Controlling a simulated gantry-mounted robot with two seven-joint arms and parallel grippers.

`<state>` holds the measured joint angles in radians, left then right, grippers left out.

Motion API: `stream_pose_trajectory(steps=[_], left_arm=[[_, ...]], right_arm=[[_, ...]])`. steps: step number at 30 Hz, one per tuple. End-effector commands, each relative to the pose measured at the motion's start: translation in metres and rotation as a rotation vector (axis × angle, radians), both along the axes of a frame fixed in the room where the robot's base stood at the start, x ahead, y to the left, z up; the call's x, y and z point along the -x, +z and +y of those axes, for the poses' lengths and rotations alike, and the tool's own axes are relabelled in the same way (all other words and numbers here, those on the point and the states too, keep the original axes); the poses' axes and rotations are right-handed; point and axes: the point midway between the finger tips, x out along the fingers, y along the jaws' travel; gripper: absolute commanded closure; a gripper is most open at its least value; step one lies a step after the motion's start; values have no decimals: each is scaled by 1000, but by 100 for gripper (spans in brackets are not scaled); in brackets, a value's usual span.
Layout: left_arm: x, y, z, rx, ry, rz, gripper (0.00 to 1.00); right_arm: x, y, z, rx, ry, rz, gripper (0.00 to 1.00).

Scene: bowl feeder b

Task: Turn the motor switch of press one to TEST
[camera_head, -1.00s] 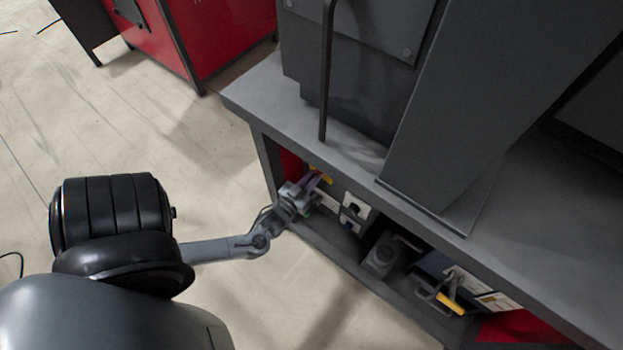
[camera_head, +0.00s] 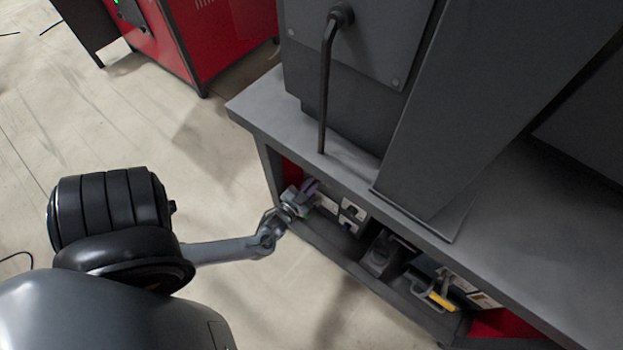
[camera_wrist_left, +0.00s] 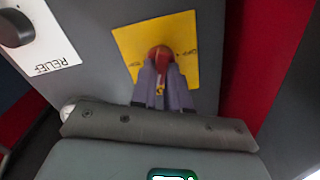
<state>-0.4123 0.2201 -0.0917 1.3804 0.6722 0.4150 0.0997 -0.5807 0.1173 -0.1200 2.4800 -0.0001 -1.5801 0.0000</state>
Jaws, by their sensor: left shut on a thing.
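The motor switch is a red knob (camera_wrist_left: 160,58) on a yellow plate (camera_wrist_left: 127,42) in the left wrist view. My left gripper (camera_wrist_left: 161,75) is shut on the red knob, its two purple-grey fingers on either side of it. The plate's lettering is upside down and partly hidden by the fingers, so the knob's setting is hard to read. In the head view my left gripper (camera_head: 309,187) reaches under the press table edge (camera_head: 262,122) at its left end, where it hides the switch. My right gripper is not in view.
A black knob (camera_wrist_left: 13,27) on a white plate marked RELIEF (camera_wrist_left: 45,45) sits beside the switch. A red side panel (camera_wrist_left: 262,55) stands close on the other side. A yellow-handled part (camera_head: 441,300) lies farther right under the table. Open floor lies left.

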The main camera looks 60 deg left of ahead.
Motion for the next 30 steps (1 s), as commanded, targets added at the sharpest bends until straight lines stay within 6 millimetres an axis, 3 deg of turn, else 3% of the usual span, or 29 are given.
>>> stream_pose_trajectory(steps=[1, 12, 30], left_arm=[[0, 4, 0, -38, 1, 20, 100], [-1, 1, -1, -357, 0, 172, 100], [-1, -3, -2, -850, -1, 404, 100]], right_arm=[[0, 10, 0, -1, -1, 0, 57], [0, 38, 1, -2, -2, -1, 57], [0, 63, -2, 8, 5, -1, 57]])
